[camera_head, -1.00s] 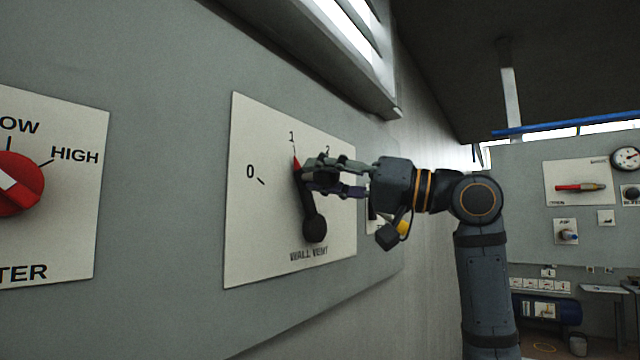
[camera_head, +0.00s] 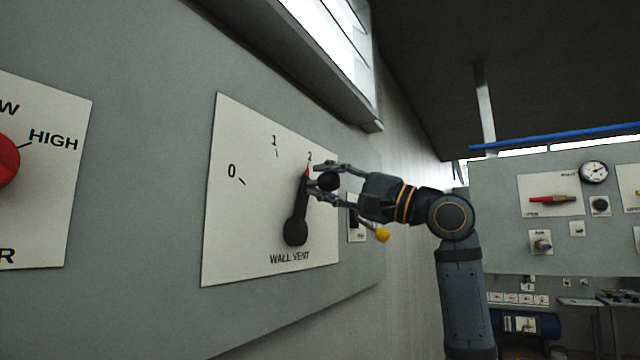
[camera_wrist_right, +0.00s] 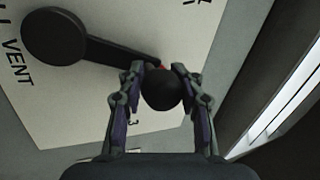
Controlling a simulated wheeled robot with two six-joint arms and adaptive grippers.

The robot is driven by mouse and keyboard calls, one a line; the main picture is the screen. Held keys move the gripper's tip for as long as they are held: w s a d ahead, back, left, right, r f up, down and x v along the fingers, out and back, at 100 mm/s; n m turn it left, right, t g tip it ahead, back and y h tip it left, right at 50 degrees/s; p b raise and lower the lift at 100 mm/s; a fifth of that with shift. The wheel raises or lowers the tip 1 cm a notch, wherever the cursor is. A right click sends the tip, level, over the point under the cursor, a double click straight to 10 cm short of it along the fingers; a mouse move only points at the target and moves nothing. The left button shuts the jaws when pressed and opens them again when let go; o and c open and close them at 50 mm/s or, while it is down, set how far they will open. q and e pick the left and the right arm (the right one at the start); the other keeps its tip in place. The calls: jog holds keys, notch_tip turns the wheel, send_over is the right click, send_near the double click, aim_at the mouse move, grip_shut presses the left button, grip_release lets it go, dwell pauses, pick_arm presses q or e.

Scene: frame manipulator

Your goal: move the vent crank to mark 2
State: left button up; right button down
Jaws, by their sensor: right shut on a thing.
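The vent crank (camera_head: 297,216) is a black lever on the white WALL VENT plate (camera_head: 232,245), with a round pivot hub at its lower end. Its red tip points up at the tick just under mark 2 (camera_head: 310,156). My right gripper (camera_head: 328,182) is shut on the crank's round black knob near the tip. In the right wrist view, the fingers (camera_wrist_right: 161,88) sit on both sides of the knob, and the crank (camera_wrist_right: 110,48) runs off to the upper left. My left gripper is not in view.
Marks 0 and 1 are on the left part of the plate. A red dial (camera_head: 6,160) is at the far left. A louvre (camera_head: 330,50) juts out above the plate. A small switch plate (camera_head: 356,222) is just right of it, partly behind my right gripper.

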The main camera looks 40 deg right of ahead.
jog(key=shift+d+m, duration=0.25)
jog(key=shift+m, duration=0.15)
jog(key=c, duration=1.1)
grip_release()
jog(key=shift+o, duration=1.2)
jog(key=shift+s+d, duration=0.1)
jog(key=shift+s, duration=0.05)
jog(key=shift+f, duration=0.1)
jog(key=v, duration=0.7)
